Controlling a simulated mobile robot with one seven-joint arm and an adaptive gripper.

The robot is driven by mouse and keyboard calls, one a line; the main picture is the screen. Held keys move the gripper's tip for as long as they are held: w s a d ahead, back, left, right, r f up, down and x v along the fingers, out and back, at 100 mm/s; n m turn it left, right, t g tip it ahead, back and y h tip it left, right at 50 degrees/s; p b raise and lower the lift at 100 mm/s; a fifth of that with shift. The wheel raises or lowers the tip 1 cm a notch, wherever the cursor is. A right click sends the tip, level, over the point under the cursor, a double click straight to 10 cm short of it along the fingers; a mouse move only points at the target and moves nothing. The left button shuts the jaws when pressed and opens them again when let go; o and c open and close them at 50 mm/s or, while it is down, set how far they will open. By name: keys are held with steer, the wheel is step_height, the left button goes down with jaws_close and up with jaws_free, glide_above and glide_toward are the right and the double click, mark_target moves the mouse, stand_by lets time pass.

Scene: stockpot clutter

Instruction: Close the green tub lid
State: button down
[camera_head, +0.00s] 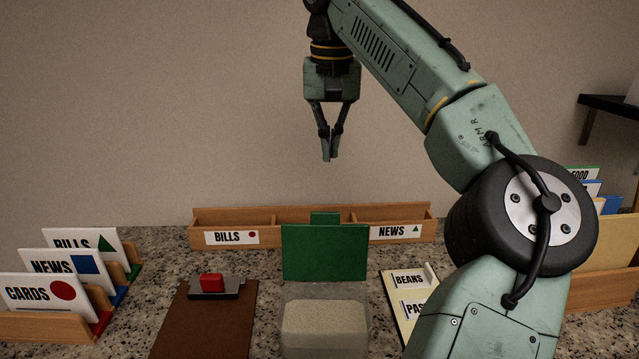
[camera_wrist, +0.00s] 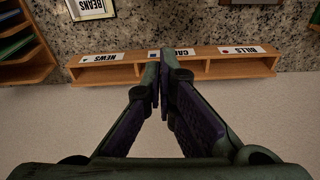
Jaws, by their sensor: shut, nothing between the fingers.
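The green lid (camera_head: 324,253) stands upright, open, at the back edge of a clear tub (camera_head: 325,292) in the head view. A smaller green tab (camera_head: 324,217) shows above its top edge. A pale, grainy block or filling (camera_head: 325,325) shows in the tub. My gripper (camera_head: 329,158) points down, shut and empty, in the air well above and behind the lid. In the wrist view its fingertips (camera_wrist: 163,62) are together; the lid and tub cannot be made out there.
A wooden divided box (camera_head: 275,214) labelled BILLS and NEWS stands behind the lid. Labelled card racks (camera_head: 45,292) stand far left. A BEANS tray (camera_head: 407,300) is right, partly hidden by my arm.

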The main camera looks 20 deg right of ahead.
step_height(320, 180, down, 9)
steer(key=s+p, duration=0.1)
steer(key=s, duration=0.1)
steer(key=shift+s+a, duration=0.3)
steer(key=shift+a, duration=0.1)
steer(key=shift+d+b, duration=0.1)
steer(key=shift+b, duration=0.25)
